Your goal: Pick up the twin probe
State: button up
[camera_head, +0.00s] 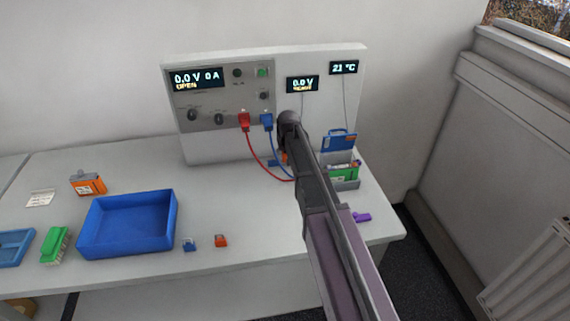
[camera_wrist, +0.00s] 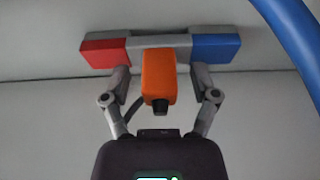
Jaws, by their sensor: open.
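The twin probe shows in the wrist view as a grey crossbar with a red block at its left end, a blue block at its right end and an orange grip (camera_wrist: 158,72) in the middle. My gripper (camera_wrist: 160,76) is open, with one finger on each side of the orange grip and gaps between. The fingertips reach close to the crossbar. In the head view, my arm hides most of the probe; a blue end (camera_head: 273,163) shows beside it, low in front of the panel.
The cycler panel (camera_head: 225,135) stands behind, with red (camera_head: 255,155) and blue leads hanging from it; a blue lead (camera_wrist: 290,40) crosses the wrist view's upper right. A blue tray (camera_head: 128,242) is at left.

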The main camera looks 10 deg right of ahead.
dwell(0.5)
jog(key=shift+a, duration=0.1)
grip_shut()
jog(key=shift+r, duration=0.1)
notch_tip(320, 180, up, 4)
jog(key=p, duration=0.4)
jog(key=s, duration=1)
jog(key=s+p, duration=0.1)
jog(key=s, duration=0.5)
jog(key=shift+a+r, duration=0.2)
jog(key=shift+r, duration=0.2)
